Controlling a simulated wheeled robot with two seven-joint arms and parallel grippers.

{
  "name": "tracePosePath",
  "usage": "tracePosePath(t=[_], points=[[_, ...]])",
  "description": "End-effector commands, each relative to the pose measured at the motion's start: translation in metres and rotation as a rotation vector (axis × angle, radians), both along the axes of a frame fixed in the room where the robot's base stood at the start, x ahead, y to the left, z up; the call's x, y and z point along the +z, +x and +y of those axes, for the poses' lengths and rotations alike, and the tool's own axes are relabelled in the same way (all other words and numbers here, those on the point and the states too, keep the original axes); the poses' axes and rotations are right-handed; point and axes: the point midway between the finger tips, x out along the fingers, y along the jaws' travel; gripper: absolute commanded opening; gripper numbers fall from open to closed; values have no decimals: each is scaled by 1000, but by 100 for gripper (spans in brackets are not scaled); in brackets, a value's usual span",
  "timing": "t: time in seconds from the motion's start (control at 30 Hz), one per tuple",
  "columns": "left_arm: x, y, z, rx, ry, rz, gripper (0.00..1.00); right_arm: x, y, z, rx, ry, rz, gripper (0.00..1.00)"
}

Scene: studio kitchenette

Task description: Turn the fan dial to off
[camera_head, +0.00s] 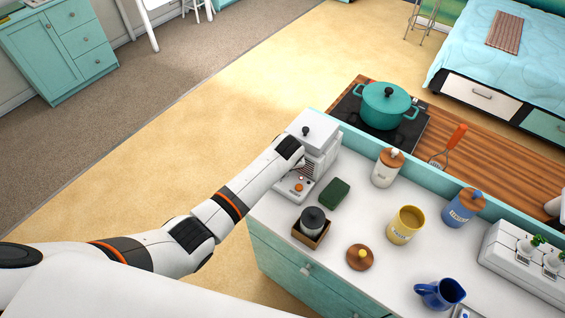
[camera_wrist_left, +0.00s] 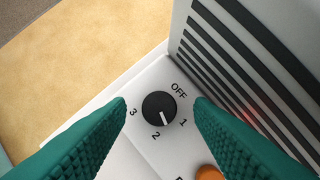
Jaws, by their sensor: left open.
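The fan dial (camera_wrist_left: 154,101) is a round black knob with a white pointer line, on the white panel of the fan unit (camera_head: 322,166). Labels OFF, 1, 2 and 3 ring it in the left wrist view. I cannot tell the depth gap. In the head view my left arm reaches the unit and hides the dial. My right gripper is out of view.
Dark vent slats (camera_wrist_left: 245,75) rise beside the dial. An orange button (camera_wrist_left: 208,172) sits lower on the panel.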

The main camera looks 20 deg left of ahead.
Motion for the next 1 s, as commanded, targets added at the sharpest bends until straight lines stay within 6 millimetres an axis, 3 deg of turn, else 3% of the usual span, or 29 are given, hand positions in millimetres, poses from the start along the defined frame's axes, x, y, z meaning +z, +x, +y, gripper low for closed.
tracePosePath(t=[0.5,0.7,1.0], points=[[86,-30,-18,-1,-1,-3,48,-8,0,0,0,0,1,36],[98,-35,-20,0,0,-1,48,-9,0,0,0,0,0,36],[99,-36,-19,-2,2,-2,47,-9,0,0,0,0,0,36]])
